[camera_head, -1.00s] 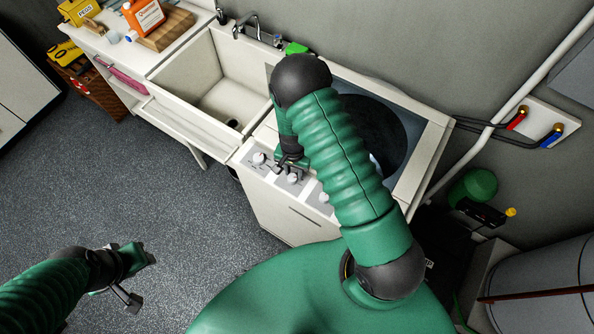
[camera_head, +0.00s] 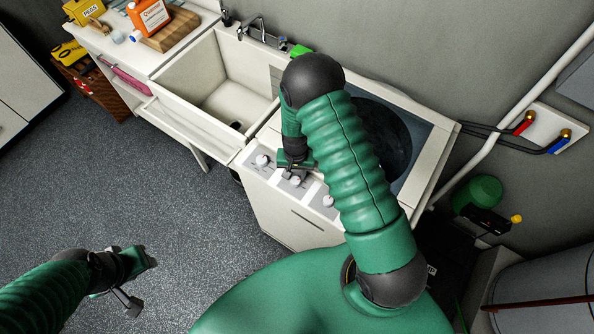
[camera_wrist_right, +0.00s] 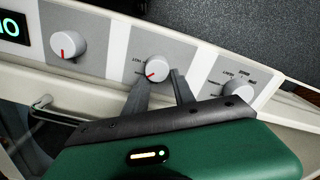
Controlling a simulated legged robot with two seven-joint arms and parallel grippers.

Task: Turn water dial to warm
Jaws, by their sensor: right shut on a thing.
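The washing machine's front panel carries white round dials. The middle dial (camera_wrist_right: 157,69) has a red mark pointing down and left in the right wrist view; its small labels are too blurred to read surely. It also shows in the head view (camera_head: 296,182). My right gripper (camera_wrist_right: 160,79) has one finger on each side of this dial and is shut on it. In the head view my right gripper (camera_head: 291,174) is at the panel, partly covering it. My left gripper (camera_head: 141,283) is over the floor at lower left, apparently open and empty.
Another dial (camera_wrist_right: 69,47) and a lit display (camera_wrist_right: 10,27) are left of the gripped dial in the wrist view; a many-label dial (camera_wrist_right: 238,93) is right. A sink (camera_head: 238,100) adjoins the machine. Floor (camera_head: 150,190) at left is clear.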

